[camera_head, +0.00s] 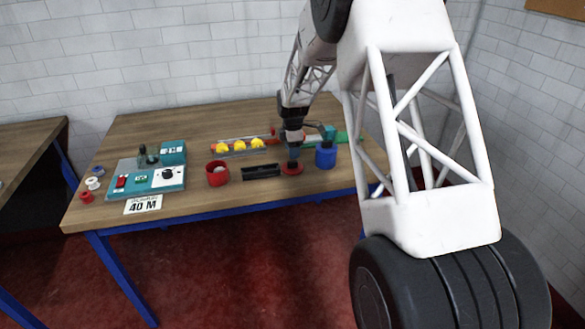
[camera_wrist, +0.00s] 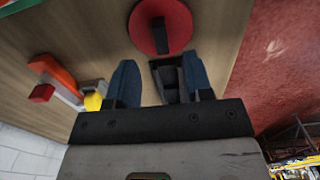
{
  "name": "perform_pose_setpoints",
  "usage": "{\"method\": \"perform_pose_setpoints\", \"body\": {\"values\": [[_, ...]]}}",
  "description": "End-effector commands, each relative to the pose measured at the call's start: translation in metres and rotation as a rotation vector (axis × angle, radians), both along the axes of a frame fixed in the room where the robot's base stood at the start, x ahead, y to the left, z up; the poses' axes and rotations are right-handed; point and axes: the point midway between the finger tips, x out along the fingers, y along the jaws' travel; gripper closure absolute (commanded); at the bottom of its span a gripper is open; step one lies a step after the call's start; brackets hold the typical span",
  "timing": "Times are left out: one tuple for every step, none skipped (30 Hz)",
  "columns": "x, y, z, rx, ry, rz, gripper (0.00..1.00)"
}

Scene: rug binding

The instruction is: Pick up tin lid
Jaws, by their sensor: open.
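The tin lid (camera_head: 292,169) is a flat red disc lying on the wooden table, between a black tray and a blue tin. In the wrist view the lid (camera_wrist: 178,14) shows at the top, with a dark bar-like handle across its middle. My gripper (camera_head: 293,160) points down at the lid from just above it. In the wrist view my gripper (camera_wrist: 160,72) has its two blue fingers apart with nothing held between them. The lid appears beyond the fingertips; whether they touch it cannot be told.
The black tray (camera_head: 261,172) and a red tin (camera_head: 217,174) stand left of the lid. The blue tin (camera_head: 325,156) is close on its right. Yellow pieces (camera_head: 240,145) lie behind. A teal control unit (camera_head: 147,178) stands left. The table's front edge is near.

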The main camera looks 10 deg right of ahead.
Motion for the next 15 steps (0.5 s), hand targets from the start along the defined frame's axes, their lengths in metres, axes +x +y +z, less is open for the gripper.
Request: {"method": "perform_pose_setpoints", "body": {"values": [[0.000, 0.000, -0.003, 0.000, 0.001, 0.000, 0.53], [0.000, 0.000, -0.005, 0.000, 0.001, 0.000, 0.53], [0.000, 0.000, -0.008, 0.000, 0.002, 0.000, 0.53], [-0.001, 0.000, -0.011, 0.000, 0.002, 0.000, 0.53], [-0.001, 0.000, -0.014, 0.000, 0.003, 0.000, 0.53], [-0.001, 0.000, -0.019, 0.000, 0.003, 0.000, 0.53], [-0.001, 0.000, -0.022, 0.000, 0.003, 0.000, 0.53], [-0.001, 0.000, -0.025, 0.000, 0.003, 0.000, 0.53], [-0.001, 0.000, -0.030, 0.000, 0.002, 0.000, 0.53], [-0.001, 0.000, -0.033, 0.000, 0.002, 0.000, 0.53], [-0.001, 0.000, -0.037, 0.000, 0.002, 0.000, 0.53], [-0.001, 0.000, -0.041, 0.000, 0.003, 0.000, 0.53], [-0.001, 0.000, -0.043, 0.000, 0.003, 0.000, 0.53], [-0.001, 0.000, -0.046, 0.000, 0.002, 0.000, 0.53], [-0.001, 0.000, -0.048, 0.000, 0.002, 0.000, 0.53]]}}
